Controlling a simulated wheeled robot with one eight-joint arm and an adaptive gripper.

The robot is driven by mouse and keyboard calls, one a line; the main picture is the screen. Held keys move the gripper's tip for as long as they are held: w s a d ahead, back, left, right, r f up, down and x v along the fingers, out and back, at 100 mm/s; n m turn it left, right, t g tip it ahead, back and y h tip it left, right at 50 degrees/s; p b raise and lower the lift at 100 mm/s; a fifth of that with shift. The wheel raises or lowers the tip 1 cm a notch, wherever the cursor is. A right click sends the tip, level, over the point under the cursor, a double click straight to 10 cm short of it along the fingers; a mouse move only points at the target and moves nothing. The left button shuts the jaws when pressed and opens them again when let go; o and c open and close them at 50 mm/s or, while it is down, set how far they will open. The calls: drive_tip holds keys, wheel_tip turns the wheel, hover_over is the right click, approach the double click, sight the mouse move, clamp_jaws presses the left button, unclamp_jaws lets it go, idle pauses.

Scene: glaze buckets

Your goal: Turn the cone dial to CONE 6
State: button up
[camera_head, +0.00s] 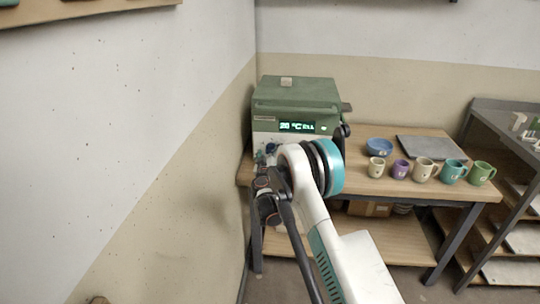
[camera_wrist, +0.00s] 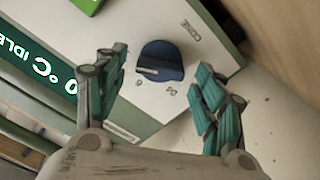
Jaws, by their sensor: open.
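The cone dial (camera_wrist: 162,55) is a dark blue round knob on the kiln's pale front panel, seen in the wrist view. A CONE label (camera_wrist: 190,31) is beside it, upside down in this view, with a 6 mark (camera_wrist: 138,82) and an 04 mark (camera_wrist: 170,90) near its rim. A pale pointer line (camera_wrist: 147,71) on the knob lies toward its left side, close to the 6. My gripper (camera_wrist: 160,62) is open, its teal-padded fingers on either side of the knob, with visible gaps. In the head view my arm hides the dial.
The green kiln (camera_head: 296,92) stands on a wooden table (camera_head: 350,186) in the corner by the wall, its lit display (camera_head: 297,127) showing 20 °C. A blue bowl (camera_head: 379,146), a grey slab (camera_head: 430,147) and several mugs (camera_head: 424,170) stand to its right.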

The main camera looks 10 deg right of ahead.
drive_tip(key=shift+w+d, duration=0.15)
drive_tip(key=shift+w, duration=0.25)
drive_tip(key=shift+c, duration=0.5)
drive_tip(key=c, duration=1)
drive_tip(key=shift+o, duration=0.2)
drive_tip(key=shift+n, duration=0.3)
drive_tip(key=n, duration=0.5)
drive_tip(key=shift+f, duration=0.1)
drive_tip(key=n, duration=0.6)
drive_tip(key=shift+f, duration=0.15)
